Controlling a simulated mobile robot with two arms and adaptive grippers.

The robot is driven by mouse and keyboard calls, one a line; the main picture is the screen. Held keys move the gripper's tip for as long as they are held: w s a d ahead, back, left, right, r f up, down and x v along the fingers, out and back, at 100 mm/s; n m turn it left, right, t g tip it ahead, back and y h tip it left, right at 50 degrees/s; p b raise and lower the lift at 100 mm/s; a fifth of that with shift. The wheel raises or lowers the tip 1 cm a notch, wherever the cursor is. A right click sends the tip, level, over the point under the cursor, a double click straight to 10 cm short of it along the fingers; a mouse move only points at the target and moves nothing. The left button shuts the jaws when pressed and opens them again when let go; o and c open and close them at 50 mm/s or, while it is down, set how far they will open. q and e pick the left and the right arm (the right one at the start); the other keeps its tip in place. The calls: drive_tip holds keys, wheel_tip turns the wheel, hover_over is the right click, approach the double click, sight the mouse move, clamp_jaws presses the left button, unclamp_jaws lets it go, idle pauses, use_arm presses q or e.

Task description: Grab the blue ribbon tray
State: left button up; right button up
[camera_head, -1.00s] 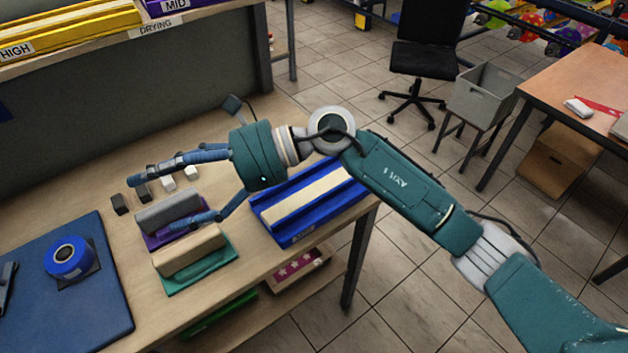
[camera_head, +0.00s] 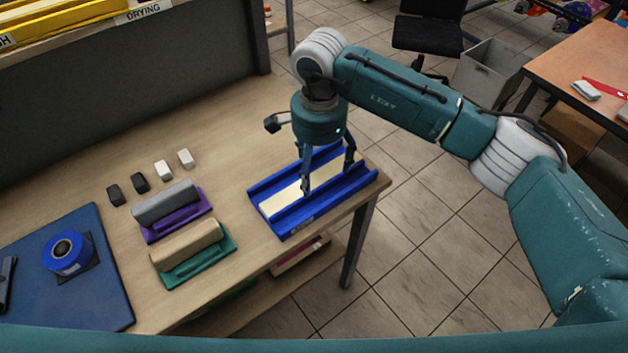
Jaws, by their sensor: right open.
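The blue ribbon tray (camera_head: 274,217) lies near the right end of the wooden table, with blue rails and a cream strip along its middle. My right gripper (camera_head: 328,178) points down over the tray with its fingers spread open. One finger comes down over the cream strip and the other near the tray's far right end. Whether the fingertips touch the tray I cannot tell. My left gripper is not in view.
A purple-based grey block (camera_head: 172,211) and a green-based tan block (camera_head: 193,252) lie left of the tray. Several small blocks (camera_head: 140,182) sit behind them. A blue mat (camera_head: 105,300) holds a blue roll (camera_head: 67,252). A shelf (camera_head: 60,45) stands at the back.

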sight(317, 183)
drive_tip(key=f, duration=0.1)
drive_tip(key=f+p, duration=0.2)
drive_tip(key=shift+s+a+f, duration=0.15)
drive_tip(key=shift+s+f, duration=0.1)
drive_tip(key=shift+f, duration=0.6)
drive_tip(key=shift+w, duration=0.1)
drive_tip(key=c, duration=1.5)
drive_tip(key=shift+r, duration=0.1)
